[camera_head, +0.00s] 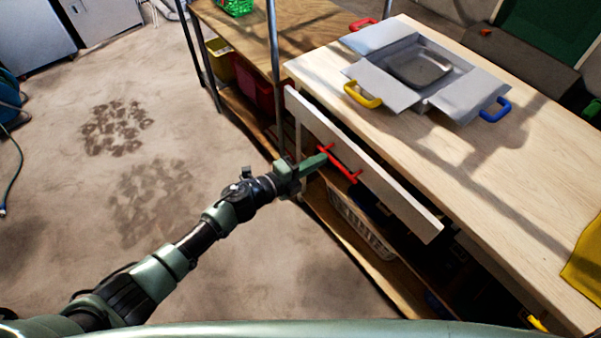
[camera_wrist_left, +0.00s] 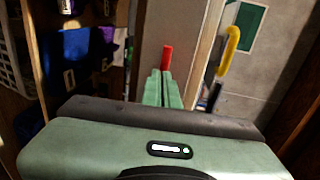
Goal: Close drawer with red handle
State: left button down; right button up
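The drawer front (camera_head: 395,190) is a long pale panel under the wooden tabletop. It stands out from the table's edge, so the drawer is partly open. Its red handle (camera_head: 344,166) is on the outer face, and its red end shows in the left wrist view (camera_wrist_left: 167,57). My left gripper (camera_head: 318,161) is at the far-left end of the handle, with its green fingertips close to it. In the left wrist view the two fingers (camera_wrist_left: 163,88) lie together, just below the red piece. Contact with the handle is unclear. My right gripper is in neither view.
On the wooden table (camera_head: 480,150) sits a grey open-flapped box (camera_head: 380,80) with red, yellow and blue handles. A yellow cloth (camera_head: 584,255) hangs at the right. A wire basket (camera_head: 362,222) is on the lower shelf. The floor at left is clear.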

aim_at(339, 147)
pick_arm(q)
jog(key=x, duration=0.2)
jog(key=b+x, duration=0.1)
jog(key=x, duration=0.2)
jog(key=shift+w+d+r+b, duration=0.25)
jog(key=shift+d+b, duration=0.1)
jog(key=shift+w+d, duration=0.35)
jog(key=shift+d, duration=0.1)
jog(key=shift+r, duration=0.25)
